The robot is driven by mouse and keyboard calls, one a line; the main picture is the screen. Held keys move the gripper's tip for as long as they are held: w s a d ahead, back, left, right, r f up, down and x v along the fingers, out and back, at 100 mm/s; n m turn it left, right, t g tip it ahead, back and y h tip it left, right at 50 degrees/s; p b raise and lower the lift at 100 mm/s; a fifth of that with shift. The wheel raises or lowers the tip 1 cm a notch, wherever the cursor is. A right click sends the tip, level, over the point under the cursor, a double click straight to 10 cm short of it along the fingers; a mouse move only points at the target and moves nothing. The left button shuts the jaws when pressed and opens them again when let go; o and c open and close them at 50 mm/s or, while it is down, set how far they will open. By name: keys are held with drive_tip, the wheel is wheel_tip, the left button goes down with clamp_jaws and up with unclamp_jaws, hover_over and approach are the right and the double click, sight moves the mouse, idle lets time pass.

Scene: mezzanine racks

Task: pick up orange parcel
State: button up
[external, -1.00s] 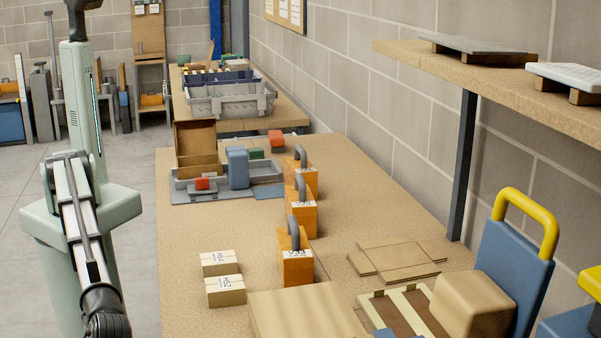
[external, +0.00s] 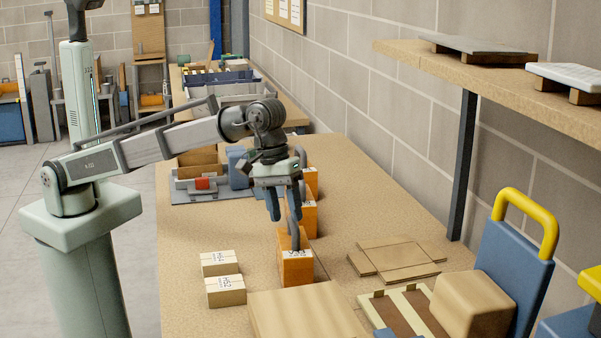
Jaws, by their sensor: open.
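Three orange parcels with grey loop handles stand in a row on the table. The nearest orange parcel (external: 297,270) has a printed label on its top edge. The middle orange parcel (external: 310,222) and the farthest one (external: 312,180) are partly hidden behind my gripper. My gripper (external: 286,215) is open and empty, fingers pointing down, above and slightly behind the nearest parcel in the picture. Its right finger overlaps the handle of the nearest parcel in view; I cannot tell whether they touch.
Two small cream boxes (external: 225,291) sit left of the nearest parcel. A large flat carton (external: 305,312) lies in front. Flattened cardboard (external: 395,259) lies at right. A grey tray (external: 205,194) with items is behind. A shelf post (external: 462,165) stands by the wall.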

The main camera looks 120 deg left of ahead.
drive_tip(key=s+a+r+n+y, duration=0.1)
drive_tip(key=s+a+r+n, duration=0.2)
drive_tip(key=a, duration=0.5)
drive_tip(key=s+a+r+n+g, duration=0.1)
drive_tip(key=s+a+r+n, duration=0.1)
drive_tip(key=s+a, duration=0.5)
drive_tip(key=s+a+r+n+y, duration=0.1)
drive_tip(key=s+a+r+n, duration=0.15)
drive_tip(key=a, duration=0.75)
drive_tip(key=x, duration=1.3)
drive_tip(key=shift+s+d+f, duration=0.2)
drive_tip(key=shift+s+f, duration=0.05)
drive_tip(key=shift+s, duration=0.15)
clamp_jaws()
